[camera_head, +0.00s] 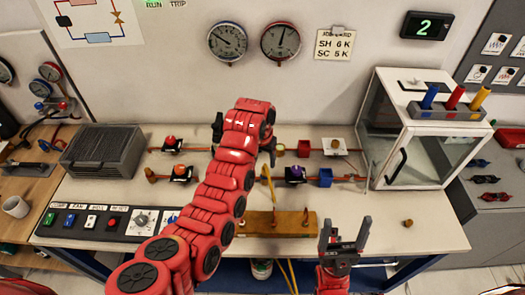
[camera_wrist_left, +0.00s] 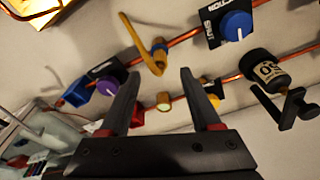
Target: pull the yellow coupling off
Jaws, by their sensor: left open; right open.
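The yellow coupling, at the end of a yellow hose (camera_head: 266,172), is on the front copper line. In the left wrist view this yellow piece (camera_wrist_left: 146,50) sits beside a port with a blue ring, just beyond my left fingertips. My left gripper (camera_wrist_left: 160,72) is open with nothing between its fingers. In the head view my left arm hides most of that gripper. I cannot tell whether its fingers touch the coupling. My right gripper (camera_head: 343,238) is open and empty at the front of the bench, right of the wooden block (camera_head: 262,223).
A purple knob (camera_head: 294,173) and a blue cube (camera_head: 325,177) sit right of the coupling. A glass-sided case (camera_head: 402,130) stands at the right. A button panel (camera_head: 105,222) lies at the front left. The bench front right is mostly clear.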

